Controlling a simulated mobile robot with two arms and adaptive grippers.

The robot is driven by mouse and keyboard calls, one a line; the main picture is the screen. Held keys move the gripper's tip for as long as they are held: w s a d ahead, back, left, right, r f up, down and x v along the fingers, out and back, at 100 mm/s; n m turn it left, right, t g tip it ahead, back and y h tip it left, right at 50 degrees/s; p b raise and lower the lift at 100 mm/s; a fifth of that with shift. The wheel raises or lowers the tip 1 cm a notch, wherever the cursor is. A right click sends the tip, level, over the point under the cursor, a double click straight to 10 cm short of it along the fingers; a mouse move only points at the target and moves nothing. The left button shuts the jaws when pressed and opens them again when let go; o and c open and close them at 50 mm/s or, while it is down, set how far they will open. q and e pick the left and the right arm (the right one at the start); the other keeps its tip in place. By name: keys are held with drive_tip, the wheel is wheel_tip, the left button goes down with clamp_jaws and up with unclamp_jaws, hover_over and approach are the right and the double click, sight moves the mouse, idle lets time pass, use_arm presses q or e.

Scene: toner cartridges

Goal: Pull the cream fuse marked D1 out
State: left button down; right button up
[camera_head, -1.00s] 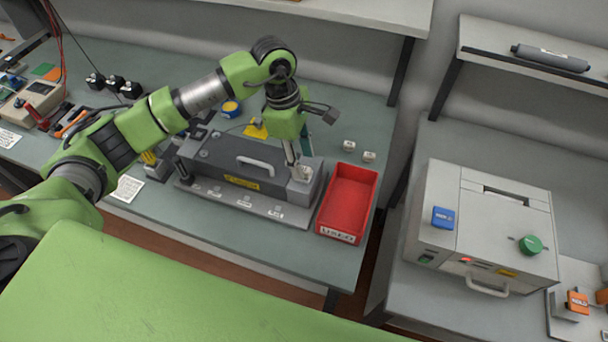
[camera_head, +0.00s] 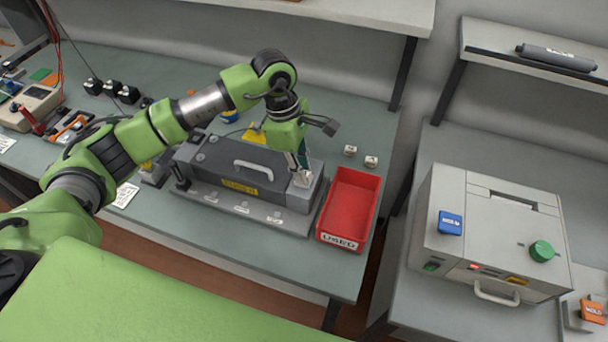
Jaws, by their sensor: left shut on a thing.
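I cannot tell whether the fuse is still seated or lifted a little. Two other small cream pieces, (camera_head: 350,150) and (camera_head: 371,162), lie on the bench behind the tray. My right gripper is not in view.
A red tray (camera_head: 341,239) marked USED stands just right of the grey unit. A grey machine (camera_head: 490,235) with a blue block (camera_head: 450,223) and a green knob (camera_head: 542,251) is on the right bench. The bench front is mostly clear.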

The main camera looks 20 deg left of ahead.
use_arm(q)
drive_tip(key=shift+r, duration=0.45)
drive_tip(key=shift+r+p, duration=0.5)
drive_tip(key=shift+r, duration=0.6)
idle(0.8)
drive_tip(key=shift+r, duration=1)
idle(0.3)
drive_tip(key=shift+r+p, duration=0.9)
drive_tip(key=shift+r, duration=1.05)
